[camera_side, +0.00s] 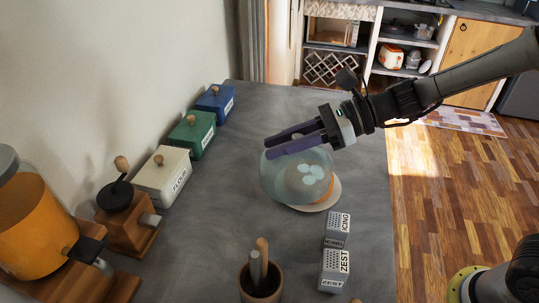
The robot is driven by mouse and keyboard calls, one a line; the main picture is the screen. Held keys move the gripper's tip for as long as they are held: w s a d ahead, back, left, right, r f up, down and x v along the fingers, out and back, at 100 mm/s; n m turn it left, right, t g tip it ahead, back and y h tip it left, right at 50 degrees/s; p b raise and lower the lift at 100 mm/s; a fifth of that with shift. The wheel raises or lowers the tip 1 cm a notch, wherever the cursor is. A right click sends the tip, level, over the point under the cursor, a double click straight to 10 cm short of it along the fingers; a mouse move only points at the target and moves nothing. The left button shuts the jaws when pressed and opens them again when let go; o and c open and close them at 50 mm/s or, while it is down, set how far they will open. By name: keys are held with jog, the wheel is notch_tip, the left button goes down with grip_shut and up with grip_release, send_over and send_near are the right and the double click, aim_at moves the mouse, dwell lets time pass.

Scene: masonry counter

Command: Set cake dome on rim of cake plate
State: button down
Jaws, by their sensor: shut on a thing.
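The cake dome (283,179) is a clear, bluish glass cover in the middle of the counter. My gripper (268,147) is shut at its top, with two purple fingers reaching in from the right; the knob between them is mostly hidden. The dome looks tilted and sits over the left part of the cake plate (325,200), a pale round plate whose rim shows at the lower right. A cake with an orange side and pale topping (311,174) shows through the glass. I cannot tell whether the dome touches the plate.
Shakers labelled ICING (337,231) and ZEST (334,270) stand in front of the plate. A brown pot with wooden handles (260,283) is at the front. Blue (214,103), green (192,135) and white FLOUR (163,178) boxes line the wall, with a grinder (124,215) nearby. The counter behind the dome is clear.

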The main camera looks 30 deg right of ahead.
jog(key=w+d+f+m+t+h, duration=0.1)
jog(key=w+d+f+m+t, duration=0.1)
jog(key=w+d, duration=0.3)
jog(key=d, duration=0.3)
jog(key=shift+f, duration=0.35)
jog(key=shift+f, duration=2.85)
jog(key=shift+f, duration=1.05)
jog(key=c, duration=0.6)
grip_release()
jog(key=v, duration=1.3)
jog(key=shift+s+d+r, duration=0.1)
jog(key=shift+s+r, duration=0.15)
jog(key=shift+s, duration=0.15)
